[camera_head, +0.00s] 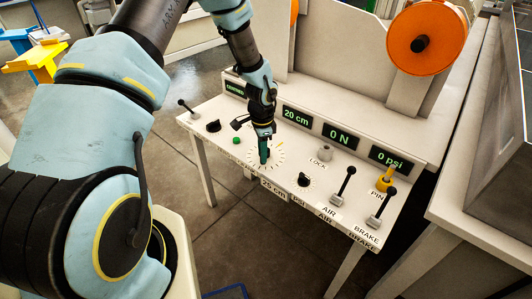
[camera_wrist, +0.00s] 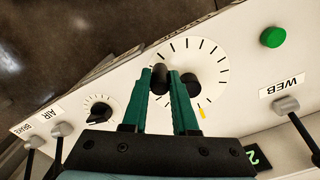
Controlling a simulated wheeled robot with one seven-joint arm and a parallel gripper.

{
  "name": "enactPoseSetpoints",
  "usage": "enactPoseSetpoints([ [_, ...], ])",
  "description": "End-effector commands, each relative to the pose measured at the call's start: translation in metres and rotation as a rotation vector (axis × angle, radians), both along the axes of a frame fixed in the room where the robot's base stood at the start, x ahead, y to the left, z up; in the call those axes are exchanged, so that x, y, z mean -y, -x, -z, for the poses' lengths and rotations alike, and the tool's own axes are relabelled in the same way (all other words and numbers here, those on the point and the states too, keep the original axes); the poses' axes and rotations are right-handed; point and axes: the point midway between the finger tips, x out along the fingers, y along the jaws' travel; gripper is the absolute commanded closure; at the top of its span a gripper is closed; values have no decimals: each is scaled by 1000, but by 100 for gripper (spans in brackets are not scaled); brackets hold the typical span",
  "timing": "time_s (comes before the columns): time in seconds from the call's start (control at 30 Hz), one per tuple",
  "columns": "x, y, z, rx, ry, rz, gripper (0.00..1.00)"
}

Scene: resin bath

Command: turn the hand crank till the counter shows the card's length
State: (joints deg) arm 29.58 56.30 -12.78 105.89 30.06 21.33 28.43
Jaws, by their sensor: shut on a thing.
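The hand crank sits on a white dial with tick marks (camera_head: 281,160) on the panel. In the wrist view its black handle knob (camera_wrist: 159,79) stands between the green fingertips of my gripper (camera_wrist: 161,71), with the dark hub (camera_wrist: 190,85) just right of it. In the head view my gripper (camera_head: 264,158) points down at the dial and hides most of the crank. It is shut on the handle. The counter (camera_head: 296,115) reads 20 cm. The card (camera_head: 273,189) on the panel's front edge reads 25 cm. A yellow mark (camera_wrist: 202,113) shows on the dial.
Other displays read 0 N (camera_head: 338,137) and 0 psi (camera_head: 390,158). A green button (camera_wrist: 272,37) and a black selector knob (camera_wrist: 98,108) flank the dial. AIR (camera_head: 343,185) and BRAKE (camera_head: 381,207) levers and a yellow pin (camera_head: 385,180) stand to the right.

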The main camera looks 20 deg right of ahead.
Motion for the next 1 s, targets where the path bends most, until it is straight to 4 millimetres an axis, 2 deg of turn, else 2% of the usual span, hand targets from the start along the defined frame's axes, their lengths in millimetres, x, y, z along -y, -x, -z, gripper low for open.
enactPoseSetpoints([
  [0.3, -4, -4, 0, 1, 1, 100, 100],
  [0.8, -4, -4, 0, 1, 3, 115, 100],
  [0.83, -4, -4, 0, 2, 3, 115, 70],
  [1.0, -4, -4, 0, 1, 2, 115, 51],
])
